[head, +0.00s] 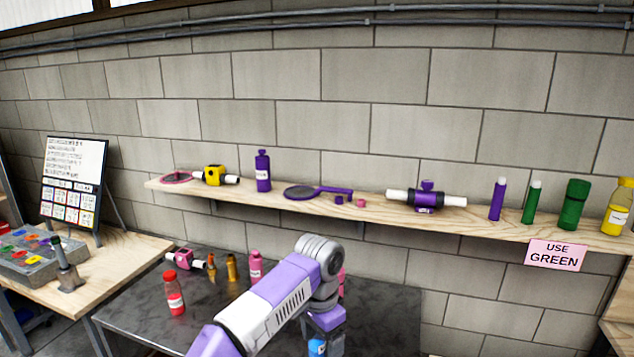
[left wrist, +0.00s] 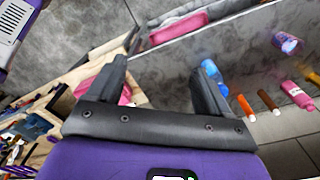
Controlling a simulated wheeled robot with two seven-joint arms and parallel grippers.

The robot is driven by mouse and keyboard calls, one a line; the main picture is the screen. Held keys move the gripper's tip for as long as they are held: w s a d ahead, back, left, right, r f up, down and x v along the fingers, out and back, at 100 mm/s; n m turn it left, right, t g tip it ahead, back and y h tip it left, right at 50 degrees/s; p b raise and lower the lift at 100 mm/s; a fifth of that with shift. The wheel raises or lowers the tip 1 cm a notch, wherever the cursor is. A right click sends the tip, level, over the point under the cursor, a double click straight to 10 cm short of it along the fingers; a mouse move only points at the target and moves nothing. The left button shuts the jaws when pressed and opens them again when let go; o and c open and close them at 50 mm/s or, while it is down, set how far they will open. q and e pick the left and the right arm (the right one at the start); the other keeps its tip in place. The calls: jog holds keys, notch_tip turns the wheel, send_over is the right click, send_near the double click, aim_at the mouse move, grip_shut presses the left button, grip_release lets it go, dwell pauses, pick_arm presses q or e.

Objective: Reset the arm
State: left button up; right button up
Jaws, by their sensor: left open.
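My left arm in purple and white reaches over the grey table (head: 150,318) in the head view. Its gripper fingers are not clear there. In the left wrist view the left gripper (left wrist: 160,72) is open, its two dark fingers apart, with nothing held between them. A blue bottle (left wrist: 217,68) shows just beyond the right-hand finger; I cannot tell whether they touch. A pink item (left wrist: 180,26) lies farther off. My right gripper is in neither view.
A wooden shelf (head: 380,213) holds purple, green and yellow items, with a USE GREEN sign (head: 557,256). A board (head: 73,182) stands at left.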

pick_arm(q)
notch_tip(320, 180, down, 28)
jog(key=s+n+g+h, duration=0.1)
jog(key=s+n+h, duration=0.2)
jog(key=s+a+f+n+t, duration=0.1)
jog(key=s+a+f+n, duration=0.4)
jog(key=s+f, duration=0.4)
jog(key=s+a+f+n, duration=0.5)
jog(key=s+f, duration=0.1)
jog(key=s, duration=0.6)
notch_tip(320, 180, down, 10)
jog(key=b, duration=1)
jog(key=shift+a+t+h, duration=0.3)
jog(key=shift+a+h, duration=0.05)
jog(key=shift+h, duration=0.05)
jog(key=shift+s+f, duration=0.1)
